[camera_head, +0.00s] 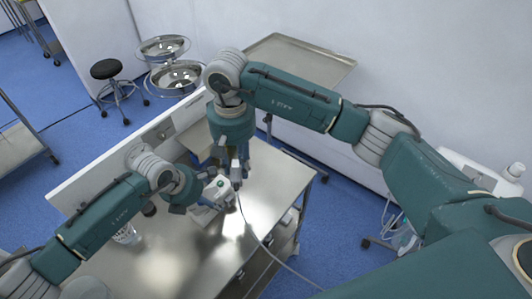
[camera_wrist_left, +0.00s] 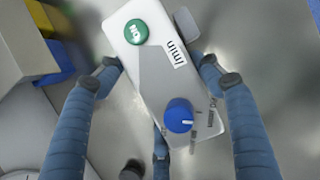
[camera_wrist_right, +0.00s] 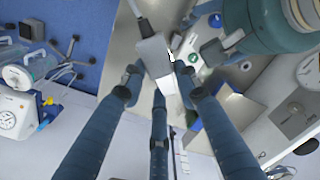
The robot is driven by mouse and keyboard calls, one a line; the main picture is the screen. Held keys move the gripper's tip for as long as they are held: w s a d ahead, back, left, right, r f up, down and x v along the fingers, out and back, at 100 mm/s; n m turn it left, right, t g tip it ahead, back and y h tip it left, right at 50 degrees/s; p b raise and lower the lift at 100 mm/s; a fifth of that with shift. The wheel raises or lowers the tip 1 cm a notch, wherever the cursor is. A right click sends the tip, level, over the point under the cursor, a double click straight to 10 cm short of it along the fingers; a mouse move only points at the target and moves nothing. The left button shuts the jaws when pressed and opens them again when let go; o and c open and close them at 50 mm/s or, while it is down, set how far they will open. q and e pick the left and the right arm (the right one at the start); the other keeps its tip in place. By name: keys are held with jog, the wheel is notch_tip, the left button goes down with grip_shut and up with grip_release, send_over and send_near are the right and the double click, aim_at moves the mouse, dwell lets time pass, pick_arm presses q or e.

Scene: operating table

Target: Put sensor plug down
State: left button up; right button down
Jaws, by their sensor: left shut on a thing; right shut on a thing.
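A white box-shaped device with a green button and a blue knob (camera_wrist_left: 160,75) is held between the fingers of my left gripper (camera_wrist_left: 168,72). In the head view the device (camera_head: 219,190) is low over the steel table. My right gripper (camera_wrist_right: 158,74) is shut on the sensor plug (camera_wrist_right: 154,52), a pale grey block with a cable running from it. In the head view my right gripper (camera_head: 236,168) is just above and beside the device. The plug is largely hidden there, and I cannot tell whether it touches the device.
The steel table (camera_head: 175,262) has clear shiny room at its front. A clear container (camera_head: 126,235) stands near its left side. The cable (camera_head: 275,258) hangs across the table's right edge. A metal tray (camera_head: 300,62) is behind my right arm. A stool (camera_head: 106,70) stands on the floor.

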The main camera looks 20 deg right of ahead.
jog(key=w+d+f+m, duration=0.4)
jog(key=d+m, duration=0.3)
jog(key=m, duration=2)
send_over(278, 180)
notch_tip(278, 180, down, 9)
jog(key=shift+f, duration=2.5)
jog(key=shift+f, duration=0.1)
jog(key=c, duration=1.3)
grip_release()
notch_tip(278, 180, up, 12)
